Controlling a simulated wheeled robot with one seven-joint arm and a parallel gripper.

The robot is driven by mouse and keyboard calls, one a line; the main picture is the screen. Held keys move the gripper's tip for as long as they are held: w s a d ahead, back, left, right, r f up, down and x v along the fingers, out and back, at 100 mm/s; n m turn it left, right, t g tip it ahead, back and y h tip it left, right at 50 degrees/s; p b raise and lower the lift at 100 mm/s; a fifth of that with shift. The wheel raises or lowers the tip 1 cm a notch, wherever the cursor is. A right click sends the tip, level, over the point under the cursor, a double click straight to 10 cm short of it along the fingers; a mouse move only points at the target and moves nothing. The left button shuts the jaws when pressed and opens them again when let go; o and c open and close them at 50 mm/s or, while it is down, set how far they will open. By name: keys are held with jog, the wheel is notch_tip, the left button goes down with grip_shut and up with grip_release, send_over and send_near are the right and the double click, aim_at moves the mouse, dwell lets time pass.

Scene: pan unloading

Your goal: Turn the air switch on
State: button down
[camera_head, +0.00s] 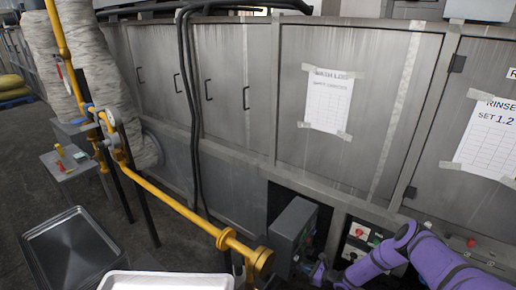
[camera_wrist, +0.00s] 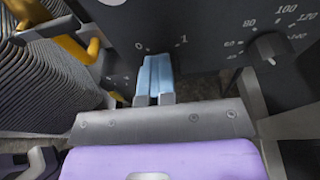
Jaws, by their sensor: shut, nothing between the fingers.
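In the wrist view my gripper (camera_wrist: 155,62) has its two light blue fingers together with nothing between them. Their tips are at a dark control panel (camera_wrist: 205,25), between a printed 0 on the left and a 1 on the right. The air switch itself is not clearly visible; the fingers cover the spot between those marks. I cannot tell whether the tips touch the panel. In the head view a grey control box (camera_head: 289,228) stands low in front of the metal cabinets, and my purple arm reaches toward it from the lower right.
A black knob (camera_wrist: 272,46) with a numbered scale is right of my fingers. A yellow pipe (camera_head: 178,207) ends close to the control box. A panel with a red button (camera_head: 360,234) is to its right. Metal trays (camera_head: 70,245) lie at the lower left.

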jog(key=shift+w+a+r, duration=0.1)
jog(key=shift+w+r, duration=0.35)
jog(key=shift+w, duration=0.35)
jog(key=shift+r, duration=0.25)
jog(key=s+d, duration=0.4)
jog(key=d, duration=0.1)
jog(key=shift+f, duration=0.25)
jog(key=shift+s, duration=0.1)
jog(key=s+n+t, duration=0.1)
jog(key=n, duration=0.1)
jog(key=s+a+f+n+t, duration=0.1)
jog(key=n, duration=0.1)
jog(key=shift+s+f+n+h, duration=0.2)
jog(key=shift+s+n+h, duration=0.05)
jog(key=shift+n+h, duration=0.15)
